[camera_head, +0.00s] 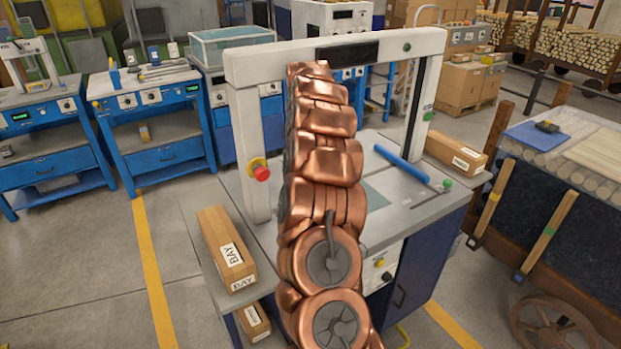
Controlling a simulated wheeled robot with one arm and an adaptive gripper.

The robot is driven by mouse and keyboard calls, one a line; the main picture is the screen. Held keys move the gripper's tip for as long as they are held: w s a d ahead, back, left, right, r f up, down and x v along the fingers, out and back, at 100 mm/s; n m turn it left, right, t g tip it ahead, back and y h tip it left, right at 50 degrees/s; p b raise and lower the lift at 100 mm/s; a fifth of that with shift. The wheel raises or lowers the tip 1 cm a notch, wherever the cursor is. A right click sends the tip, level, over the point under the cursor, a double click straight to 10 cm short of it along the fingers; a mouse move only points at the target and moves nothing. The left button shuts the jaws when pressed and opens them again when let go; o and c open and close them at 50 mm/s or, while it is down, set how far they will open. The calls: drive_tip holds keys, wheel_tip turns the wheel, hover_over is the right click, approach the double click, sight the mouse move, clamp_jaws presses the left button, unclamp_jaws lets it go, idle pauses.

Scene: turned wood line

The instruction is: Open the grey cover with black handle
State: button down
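My copper-coloured arm rises through the middle of the view, in front of a white gantry-framed machine (245,130). My gripper cannot be made out; the arm's far end overlaps the frame's top beam. I cannot clearly pick out a grey cover with a black handle. The machine has a light grey top (420,205) with a blue bar (401,163) lying across its right part.
A red stop button (261,172) sits on the left post. A cart with wood (560,170) stands close on the right. Blue workbenches (155,140) stand behind left. Floor at the lower left is clear.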

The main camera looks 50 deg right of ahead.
drive_tip(key=shift+a+f, duration=0.15)
drive_tip(key=c, duration=1.2)
unclamp_jaws()
